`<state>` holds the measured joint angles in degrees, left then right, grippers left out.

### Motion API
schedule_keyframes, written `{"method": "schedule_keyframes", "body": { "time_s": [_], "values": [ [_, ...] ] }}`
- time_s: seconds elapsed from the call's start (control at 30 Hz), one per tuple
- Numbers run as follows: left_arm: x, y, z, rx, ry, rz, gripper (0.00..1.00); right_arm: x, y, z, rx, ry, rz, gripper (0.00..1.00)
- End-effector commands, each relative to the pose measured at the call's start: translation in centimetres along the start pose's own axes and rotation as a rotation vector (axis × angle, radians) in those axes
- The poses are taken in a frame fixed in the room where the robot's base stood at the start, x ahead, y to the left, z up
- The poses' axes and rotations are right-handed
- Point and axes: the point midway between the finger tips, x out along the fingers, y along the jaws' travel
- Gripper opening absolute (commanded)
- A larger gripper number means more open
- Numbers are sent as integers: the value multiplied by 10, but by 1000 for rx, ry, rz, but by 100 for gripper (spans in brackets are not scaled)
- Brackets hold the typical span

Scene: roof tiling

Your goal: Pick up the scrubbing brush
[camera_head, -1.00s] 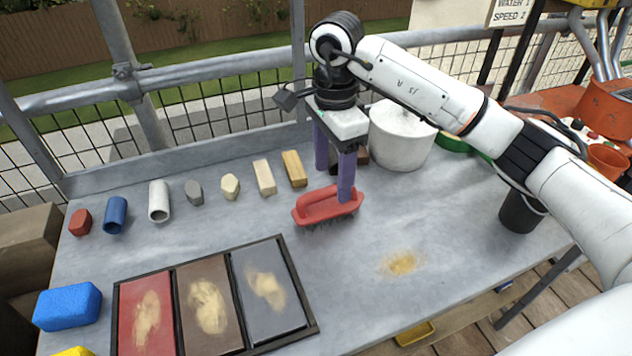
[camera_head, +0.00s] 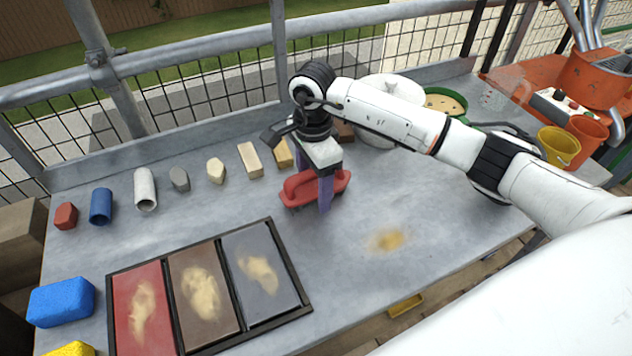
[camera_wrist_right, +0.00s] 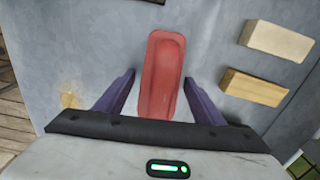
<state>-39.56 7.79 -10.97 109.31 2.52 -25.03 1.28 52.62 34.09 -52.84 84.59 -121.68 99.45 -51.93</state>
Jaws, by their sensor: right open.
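The scrubbing brush (camera_head: 300,188) has a red body and lies on the grey table (camera_head: 350,290). My right gripper (camera_head: 311,190) is lowered over it, with one purple finger in front of the brush and the other partly hidden behind it. In the right wrist view the red brush (camera_wrist_right: 162,75) lies between the two open fingers of the right gripper (camera_wrist_right: 160,82), with a gap on each side. The bristles are hidden. My left gripper is not in view.
A wooden block (camera_head: 250,160) stands in a row of several small pieces behind the brush. A tray with three coloured panels (camera_head: 268,302) lies in front. A white bucket (camera_head: 372,134) is at the back. A sandy patch (camera_head: 388,239) marks the table at right.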

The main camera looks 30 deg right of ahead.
Motion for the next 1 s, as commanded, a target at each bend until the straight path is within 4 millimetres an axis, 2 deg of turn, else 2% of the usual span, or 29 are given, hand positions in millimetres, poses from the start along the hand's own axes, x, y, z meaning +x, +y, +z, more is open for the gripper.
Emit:
{"method": "schedule_keyframes", "body": {
  "time_s": [0.13, 0.17, 0.4, 0.63, 0.73, 1.0],
  "values": [
    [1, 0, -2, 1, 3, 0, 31, 0, 0, 0, 0, 0, -1, 63],
    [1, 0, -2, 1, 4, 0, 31, 0, 0, 0, 0, 0, -1, 59],
    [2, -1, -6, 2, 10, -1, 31, 0, 0, 0, 0, 0, -1, 20],
    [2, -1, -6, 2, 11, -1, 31, -2, 0, 0, 0, -1, -2, 20],
    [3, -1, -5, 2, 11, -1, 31, -10, -1, 0, -1, -1, -5, 20],
    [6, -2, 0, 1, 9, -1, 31, -63, -2, 0, -2, -1, -7, 20]
  ]
}}
